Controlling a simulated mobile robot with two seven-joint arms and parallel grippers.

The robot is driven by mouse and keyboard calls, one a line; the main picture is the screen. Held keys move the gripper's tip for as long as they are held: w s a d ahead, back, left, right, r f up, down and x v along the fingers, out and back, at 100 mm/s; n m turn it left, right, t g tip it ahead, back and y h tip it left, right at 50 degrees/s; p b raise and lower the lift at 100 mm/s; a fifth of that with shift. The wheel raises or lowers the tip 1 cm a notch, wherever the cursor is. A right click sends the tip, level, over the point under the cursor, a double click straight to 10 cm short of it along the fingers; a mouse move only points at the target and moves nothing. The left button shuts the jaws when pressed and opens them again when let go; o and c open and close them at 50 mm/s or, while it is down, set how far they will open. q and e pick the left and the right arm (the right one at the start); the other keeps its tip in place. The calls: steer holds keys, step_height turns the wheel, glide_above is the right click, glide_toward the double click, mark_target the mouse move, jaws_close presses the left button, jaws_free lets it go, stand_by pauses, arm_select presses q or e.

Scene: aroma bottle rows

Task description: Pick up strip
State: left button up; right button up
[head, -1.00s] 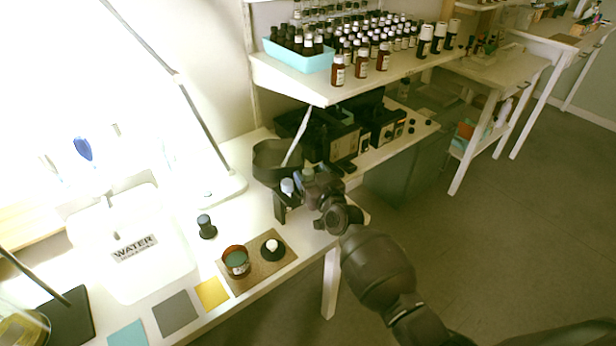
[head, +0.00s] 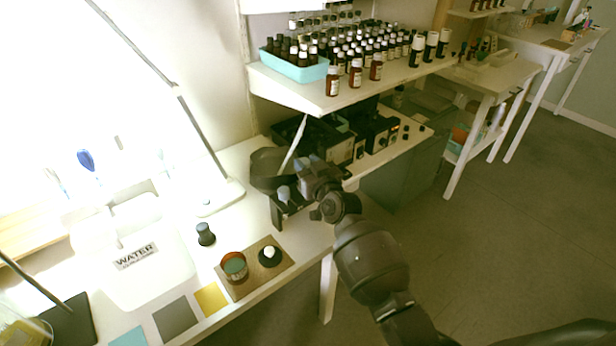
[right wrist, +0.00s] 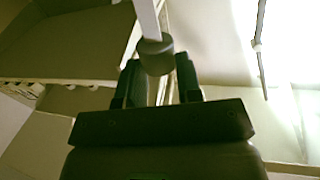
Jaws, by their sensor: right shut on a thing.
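The strip is a thin white stick (head: 293,146) that stands tilted, its top leaning right, in front of the dark equipment under the shelf. In the right wrist view the strip (right wrist: 147,18) runs up from a grey rounded piece (right wrist: 155,55) between the finger ends. The grey piece also shows in the head view (head: 284,192). My right gripper (head: 283,204) is shut on this lower end, above the white counter; its fingers show in the right wrist view (right wrist: 156,78). The exact contact is partly hidden. My left gripper is not in view.
A dark round bowl (head: 268,166) is close behind the gripper. A shelf (head: 310,98) with many bottles and a blue tray (head: 290,66) overhangs to the upper right. A jar (head: 234,265) and a small white-topped item (head: 269,254) stand on a brown mat (head: 238,291) in front.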

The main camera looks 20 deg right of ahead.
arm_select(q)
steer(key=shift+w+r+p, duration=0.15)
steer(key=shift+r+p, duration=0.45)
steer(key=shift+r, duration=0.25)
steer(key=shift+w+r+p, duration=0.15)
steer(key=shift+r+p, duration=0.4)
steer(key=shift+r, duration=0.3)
arm_select(e)
step_height(320, 180, up, 14)
steer(key=shift+f, duration=0.15)
